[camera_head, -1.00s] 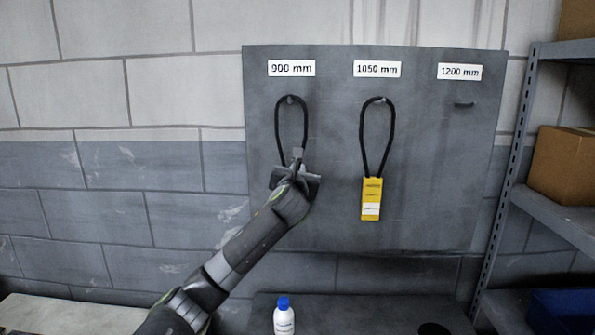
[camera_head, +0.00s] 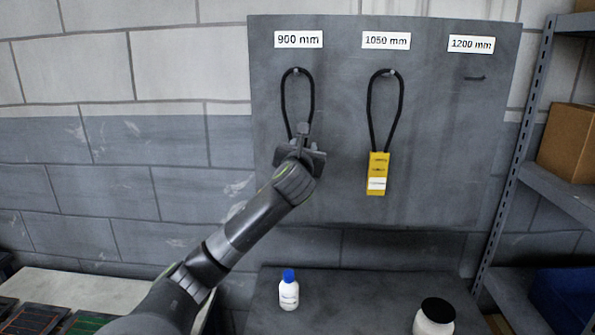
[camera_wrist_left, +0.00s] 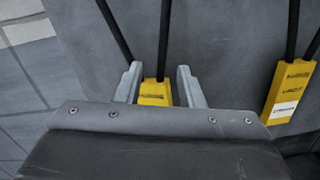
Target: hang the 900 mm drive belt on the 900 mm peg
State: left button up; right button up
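The 900 mm drive belt (camera_head: 283,98) is a black loop hanging from the peg (camera_head: 296,71) under the "900 mm" label (camera_head: 299,40). Its two strands run down to my left gripper (camera_head: 302,131), which hides its lower end in the head view. In the left wrist view, the belt's yellow sleeve (camera_wrist_left: 155,92) sits between the two grey fingertips of my left gripper (camera_wrist_left: 158,85). A gap shows between the right finger and the sleeve, so the fingers look open around it. My right gripper is not in view.
A second belt (camera_head: 370,108) with a yellow sleeve (camera_head: 377,174) hangs from the 1050 mm peg, close to the right. The 1200 mm peg (camera_head: 474,78) is bare. A blue-capped bottle (camera_head: 289,292) and a black-lidded jar (camera_head: 434,318) stand below the board. A shelf rack (camera_head: 515,165) stands at the right.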

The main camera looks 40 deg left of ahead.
pick_arm(q)
jog(key=b+v, duration=0.4)
jog(key=v, duration=1)
jog(key=shift+s+d, duration=0.3)
